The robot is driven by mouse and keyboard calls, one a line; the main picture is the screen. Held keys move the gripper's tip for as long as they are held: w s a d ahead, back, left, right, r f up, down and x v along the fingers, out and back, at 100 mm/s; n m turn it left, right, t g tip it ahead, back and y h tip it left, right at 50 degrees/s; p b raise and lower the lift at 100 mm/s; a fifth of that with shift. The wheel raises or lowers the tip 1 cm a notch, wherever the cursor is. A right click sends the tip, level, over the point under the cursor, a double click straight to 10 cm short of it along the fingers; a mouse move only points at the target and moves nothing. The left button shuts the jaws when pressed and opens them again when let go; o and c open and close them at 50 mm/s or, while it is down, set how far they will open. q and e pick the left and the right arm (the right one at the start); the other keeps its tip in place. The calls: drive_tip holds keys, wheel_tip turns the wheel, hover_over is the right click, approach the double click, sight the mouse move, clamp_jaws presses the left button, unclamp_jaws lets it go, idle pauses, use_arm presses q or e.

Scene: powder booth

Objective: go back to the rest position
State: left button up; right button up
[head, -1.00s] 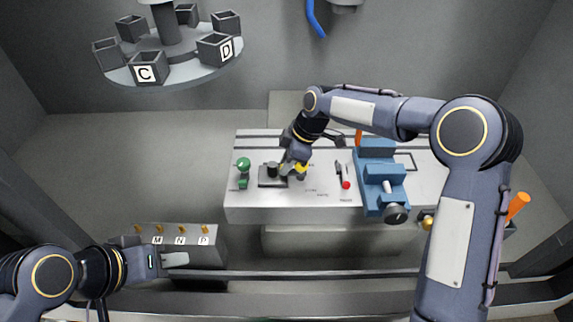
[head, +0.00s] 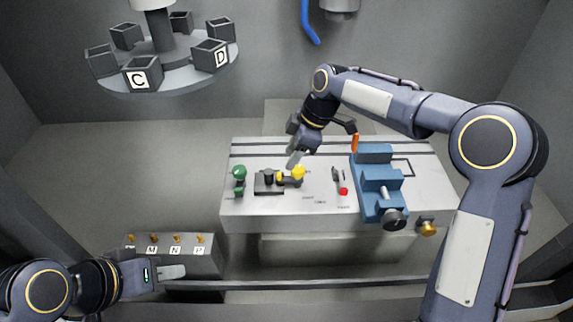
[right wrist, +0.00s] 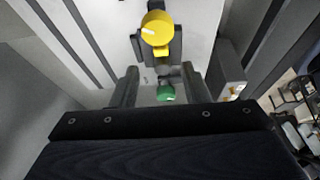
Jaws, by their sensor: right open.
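My right gripper (head: 296,158) is above the back part of the grey work table, behind and clear of the yellow knob (head: 298,172). In the right wrist view its fingers (right wrist: 160,84) stand apart with nothing between them; the yellow knob (right wrist: 156,32) and a green knob (right wrist: 166,92) show beyond. My left gripper (head: 172,272) is at the lower left, low in front of the row of pegs. Its pale fingers are seen from the side, so I cannot tell whether they are apart.
The table (head: 270,208) bears a green-knobbed fixture (head: 239,173), a dark block (head: 267,186), a red-tipped lever (head: 342,189) and a blue vise (head: 378,180). A carousel (head: 180,76) with lettered boxes stands at the back left. A peg rack (head: 200,262) with lettered labels is at the lower left.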

drive_tip(key=shift+d+r, duration=0.3)
drive_tip(key=shift+r, duration=0.35)
drive_tip(key=shift+r, duration=0.1)
drive_tip(key=s+d+r+m+t, duration=0.25)
drive_tip(key=s+d+m, duration=0.25)
drive_tip(key=s+d, duration=0.25)
drive_tip(key=s+d+r+m+t, duration=0.1)
drive_tip(key=s+d+r+m, duration=0.4)
drive_tip(key=s, duration=0.3)
drive_tip(key=s+d+f+m+t, duration=0.1)
drive_tip(key=s+d+f+m, duration=0.1)
drive_tip(key=s, duration=0.5)
drive_tip(key=s+d+f+m+t, duration=0.1)
drive_tip(key=s+d+f+m, duration=0.1)
drive_tip(key=s+f+m, duration=0.3)
drive_tip(key=s+m, duration=0.2)
drive_tip(key=s, duration=0.1)
drive_tip(key=shift+s+d+f+m+h, duration=0.15)
drive_tip(key=shift+d+f+m+h, duration=0.15)
drive_tip(key=shift+d, duration=0.1)
